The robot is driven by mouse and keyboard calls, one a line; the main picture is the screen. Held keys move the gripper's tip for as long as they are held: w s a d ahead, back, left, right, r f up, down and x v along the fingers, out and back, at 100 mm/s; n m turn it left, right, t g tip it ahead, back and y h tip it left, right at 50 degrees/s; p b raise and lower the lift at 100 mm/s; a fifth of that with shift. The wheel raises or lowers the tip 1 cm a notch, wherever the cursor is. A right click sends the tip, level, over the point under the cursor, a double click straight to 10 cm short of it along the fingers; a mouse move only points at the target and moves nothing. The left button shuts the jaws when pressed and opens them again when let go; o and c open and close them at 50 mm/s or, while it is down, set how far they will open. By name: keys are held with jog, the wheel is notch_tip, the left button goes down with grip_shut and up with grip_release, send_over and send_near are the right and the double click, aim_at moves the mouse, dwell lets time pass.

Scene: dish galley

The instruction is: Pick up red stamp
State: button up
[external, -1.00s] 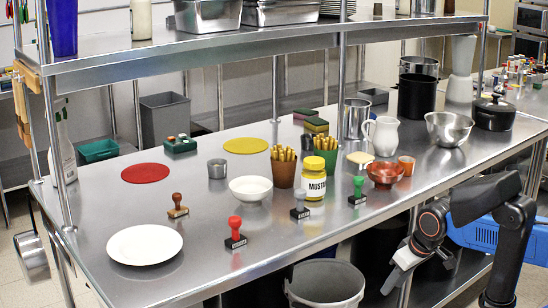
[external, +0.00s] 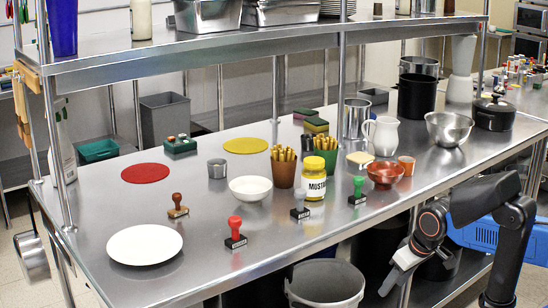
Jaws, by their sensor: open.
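The red stamp (external: 235,231) stands upright on the steel table (external: 200,285) near its front edge, with a red knob handle on a dark base. It is to the right of a white plate and to the left of a grey-handled stamp (external: 300,205). My gripper (external: 388,283) hangs low at the right, in front of the table's front edge and below its top. It is well apart from the red stamp. It is open and holds nothing that I can see.
A brown stamp (external: 177,206), a green stamp (external: 358,190), a white plate (external: 145,245), a white bowl (external: 250,188) and a mustard jar (external: 315,182) stand around the red stamp. A grey bin (external: 325,285) is below the front edge. An upper shelf (external: 190,55) spans the back.

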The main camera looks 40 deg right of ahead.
jog(key=w+a+r+n, duration=0.3)
jog(key=w+r, duration=0.2)
jog(key=r, duration=0.2)
jog(key=w+a+r+n+g, duration=0.1)
jog(key=w+a+r+n, duration=0.2)
jog(key=r, duration=0.4)
jog(key=w+a+r+n+g, duration=0.1)
jog(key=w+a+r+n, duration=0.2)
jog(key=w+a+r, duration=0.2)
jog(key=shift+w+r+y, duration=0.15)
jog(key=shift+w+r, duration=0.3)
jog(key=shift+w, duration=0.35)
jog(key=shift+w+r+y, duration=0.15)
jog(key=shift+w+r, duration=0.3)
jog(key=shift+w, duration=0.3)
jog(key=w+a+r+n+g, duration=0.2)
jog(key=w+a+r+n, duration=0.2)
jog(key=w+a+r, duration=0.3)
notch_tip(320, 180, up, 3)
jog(key=n, duration=0.6)
send_over(235, 229)
jog(key=w, duration=0.1)
jog(key=shift+g, duration=0.4)
jog(key=f, duration=1.6)
jog(key=shift+d+f, duration=0.2)
jog(key=shift+d, duration=0.15)
jog(key=shift+c, duration=0.4)
jog(key=c, duration=1)
